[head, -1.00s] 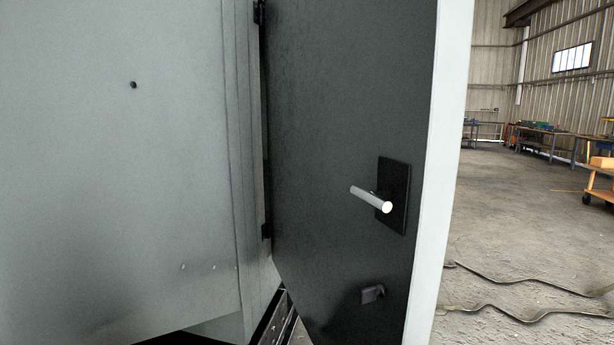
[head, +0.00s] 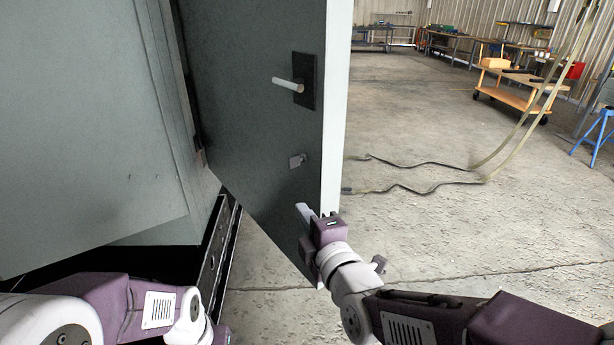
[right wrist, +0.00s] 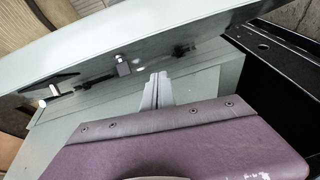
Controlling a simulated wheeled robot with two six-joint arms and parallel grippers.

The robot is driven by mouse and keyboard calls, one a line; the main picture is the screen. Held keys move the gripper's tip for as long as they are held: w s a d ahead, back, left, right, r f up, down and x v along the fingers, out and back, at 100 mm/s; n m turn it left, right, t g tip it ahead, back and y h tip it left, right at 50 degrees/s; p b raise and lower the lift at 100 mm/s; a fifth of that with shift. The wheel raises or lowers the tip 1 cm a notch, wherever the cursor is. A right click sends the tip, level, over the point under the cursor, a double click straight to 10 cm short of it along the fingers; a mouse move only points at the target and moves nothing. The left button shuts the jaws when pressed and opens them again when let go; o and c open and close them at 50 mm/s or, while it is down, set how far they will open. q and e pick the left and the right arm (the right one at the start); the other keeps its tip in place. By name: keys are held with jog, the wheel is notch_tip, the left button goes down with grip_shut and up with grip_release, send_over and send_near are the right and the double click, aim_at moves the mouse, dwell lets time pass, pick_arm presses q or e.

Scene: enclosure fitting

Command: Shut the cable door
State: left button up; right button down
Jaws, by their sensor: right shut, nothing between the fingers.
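The cable door (head: 255,130) is a dark grey-green panel with a pale edge, standing open to the right of the grey enclosure (head: 80,130). A light handle bar (head: 288,84) on a black plate and a small latch piece (head: 297,160) sit on its face. My right gripper (head: 304,212) is shut and empty, in front of the lower door near its free edge. Whether it touches the door is unclear. In the right wrist view its closed fingers (right wrist: 157,92) point toward the door panel (right wrist: 150,50). My left arm shows at lower left; its fingers are not visible.
A dark slotted rail (head: 218,255) runs along the floor below the enclosure. Cables (head: 430,165) lie on the concrete right of the door. An orange-topped cart (head: 510,92) and workbenches stand far back.

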aim_at(298, 175)
jog(key=shift+n+t+y, duration=0.3)
jog(key=shift+n+t, duration=0.2)
jog(key=shift+n, duration=0.1)
jog(key=w+r, duration=0.1)
jog(key=w, duration=0.2)
jog(key=w+a+p, duration=0.1)
jog(key=w, duration=0.3)
jog(key=w+r, duration=0.1)
jog(key=w, duration=0.2)
jog(key=shift+w+a+r, duration=0.25)
jog(key=shift+a+r, duration=0.1)
jog(key=shift+a, duration=0.05)
jog(key=shift+w+d, duration=0.15)
jog(key=shift+d, duration=0.2)
jog(key=shift+w, duration=0.1)
